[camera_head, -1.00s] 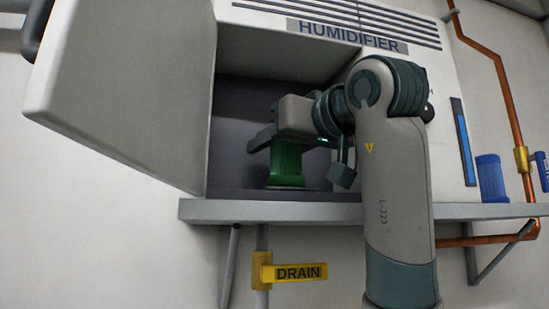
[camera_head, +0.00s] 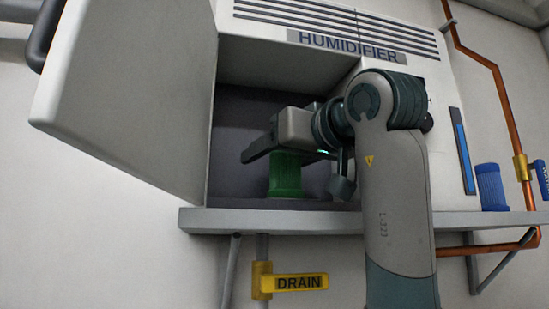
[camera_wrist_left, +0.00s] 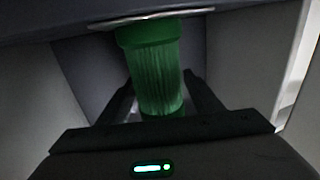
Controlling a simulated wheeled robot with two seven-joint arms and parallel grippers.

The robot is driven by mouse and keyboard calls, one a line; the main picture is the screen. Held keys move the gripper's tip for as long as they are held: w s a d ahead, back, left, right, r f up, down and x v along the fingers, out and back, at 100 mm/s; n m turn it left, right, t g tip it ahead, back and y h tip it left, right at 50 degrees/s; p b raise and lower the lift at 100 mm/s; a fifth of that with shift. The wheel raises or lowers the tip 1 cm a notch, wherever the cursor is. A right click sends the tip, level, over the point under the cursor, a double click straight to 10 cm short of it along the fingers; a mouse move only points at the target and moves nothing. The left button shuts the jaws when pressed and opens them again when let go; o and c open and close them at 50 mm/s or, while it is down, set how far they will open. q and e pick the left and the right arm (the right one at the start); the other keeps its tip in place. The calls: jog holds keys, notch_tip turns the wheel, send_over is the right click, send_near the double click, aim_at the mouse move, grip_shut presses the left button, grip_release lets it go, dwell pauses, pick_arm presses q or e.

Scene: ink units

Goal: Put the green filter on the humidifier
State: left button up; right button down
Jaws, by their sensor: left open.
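The green filter (camera_head: 285,176) stands upright inside the open compartment of the humidifier (camera_head: 283,45), near its floor. My left gripper (camera_head: 287,155) is over the filter's top end, with its fingers spread to either side. In the left wrist view, the filter (camera_wrist_left: 155,75) lies between the two dark fingers, with gaps visible beside it. Its far end meets a pale round plate (camera_wrist_left: 150,17) at the top of that view. The head view hides part of the compartment behind my left arm. My right gripper is not in view.
The compartment's door (camera_head: 125,90) is swung open at the left. A grey shelf (camera_head: 270,221) runs along the front. A blue filter (camera_head: 491,187) stands on it at the right. Copper pipes (camera_head: 500,90) run beyond. A yellow DRAIN handle (camera_head: 295,283) is below.

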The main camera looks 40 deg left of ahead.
pick_arm(q)
jog(key=shift+s+d+f+b, duration=0.1)
jog(key=shift+s+d+b, duration=0.1)
jog(key=shift+d+b, duration=0.3)
jog(key=b+v, duration=0.4)
jog(key=v, duration=0.7)
